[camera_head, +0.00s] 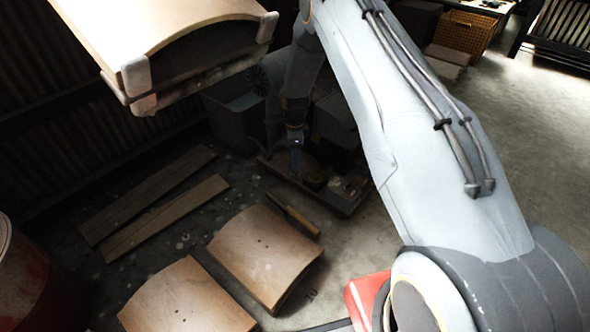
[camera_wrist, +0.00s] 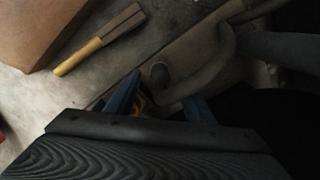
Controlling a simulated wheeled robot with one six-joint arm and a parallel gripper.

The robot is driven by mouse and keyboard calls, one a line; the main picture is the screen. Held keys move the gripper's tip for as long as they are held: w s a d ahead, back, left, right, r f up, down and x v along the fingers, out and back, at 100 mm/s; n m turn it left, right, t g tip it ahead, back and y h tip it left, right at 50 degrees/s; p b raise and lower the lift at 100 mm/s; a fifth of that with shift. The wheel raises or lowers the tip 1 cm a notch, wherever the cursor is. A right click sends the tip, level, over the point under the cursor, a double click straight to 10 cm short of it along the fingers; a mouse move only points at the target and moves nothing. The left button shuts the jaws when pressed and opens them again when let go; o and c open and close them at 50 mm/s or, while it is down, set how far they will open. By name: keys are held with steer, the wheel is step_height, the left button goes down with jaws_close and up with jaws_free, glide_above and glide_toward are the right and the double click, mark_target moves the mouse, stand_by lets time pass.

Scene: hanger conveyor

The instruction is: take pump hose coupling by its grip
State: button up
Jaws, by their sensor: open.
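My gripper (camera_wrist: 160,102) has two blue fingers standing apart at the middle of the wrist view. A thick grey curved hose (camera_wrist: 215,72) runs down from the upper right to the space between the fingers. A dark round end (camera_wrist: 159,75) shows just beyond them; I cannot tell whether it is the coupling. A small yellow part (camera_wrist: 139,102) shows beside the left finger, partly hidden. The coupling's grip is not clear in the dark. In the head view my gripper (camera_head: 295,143) points down over a low pallet (camera_head: 335,200) with pump equipment, small and shadowed.
A yellow-handled brush or tool (camera_wrist: 98,40) lies on the floor left of the pallet. Curved wooden panels (camera_head: 265,250) lie in front, and another panel (camera_head: 160,25) hangs at upper left. A grey bin (camera_head: 240,125) stands behind. Planks (camera_head: 150,205) lie at left.

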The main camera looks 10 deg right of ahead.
steer(key=shift+f, duration=0.7)
steer(key=shift+c, duration=0.2)
steer(key=c, duration=1)
steer(key=shift+r, duration=0.15)
steer(key=shift+r+p, duration=0.55)
steer(key=shift+r, duration=0.35)
step_height(320, 180, up, 2)
steer(key=shift+s+r+p, duration=0.1)
steer(key=shift+s+p, duration=0.05)
steer(key=shift+p, duration=0.6)
steer(key=s+a+p, duration=0.1)
steer(key=s+p, duration=0.1)
steer(key=s, duration=0.3)
steer(key=s+a+p, duration=0.1)
steer(key=s+p, duration=0.2)
steer(key=s, duration=0.3)
steer(key=s+a+p, duration=0.1)
steer(key=s+p, duration=0.1)
steer(key=s, duration=0.4)
steer(key=shift+s+f, duration=0.2)
steer(key=shift+f, duration=0.15)
